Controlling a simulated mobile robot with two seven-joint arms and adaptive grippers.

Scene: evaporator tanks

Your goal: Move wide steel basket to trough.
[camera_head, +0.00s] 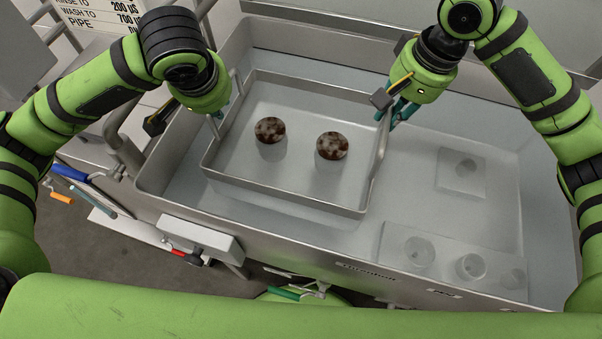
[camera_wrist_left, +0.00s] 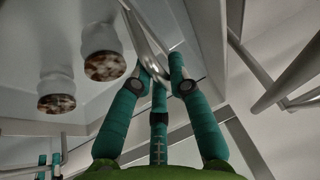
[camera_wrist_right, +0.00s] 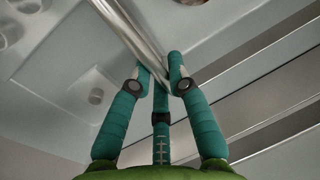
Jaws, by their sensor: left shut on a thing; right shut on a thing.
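The wide steel basket (camera_head: 285,198) is a shallow rectangular metal tray with a bar handle at each end. It is over the left part of the long steel trough (camera_head: 415,155), inside its walls as seen from above. I cannot tell whether it touches the trough floor. Two round brown mottled pieces (camera_head: 270,130) (camera_head: 332,145) are in the basket. My left gripper (camera_head: 218,116) is shut on the left handle, which shows between its fingers in the left wrist view (camera_wrist_left: 148,42). My right gripper (camera_head: 385,113) is shut on the right handle, also seen in the right wrist view (camera_wrist_right: 132,32).
The trough's right part holds a plate with one round hole (camera_head: 462,172) and a raised strip with several round openings (camera_head: 440,256). A grey box (camera_head: 200,238) is on the trough's front side. A sign (camera_head: 100,14) is at the upper left.

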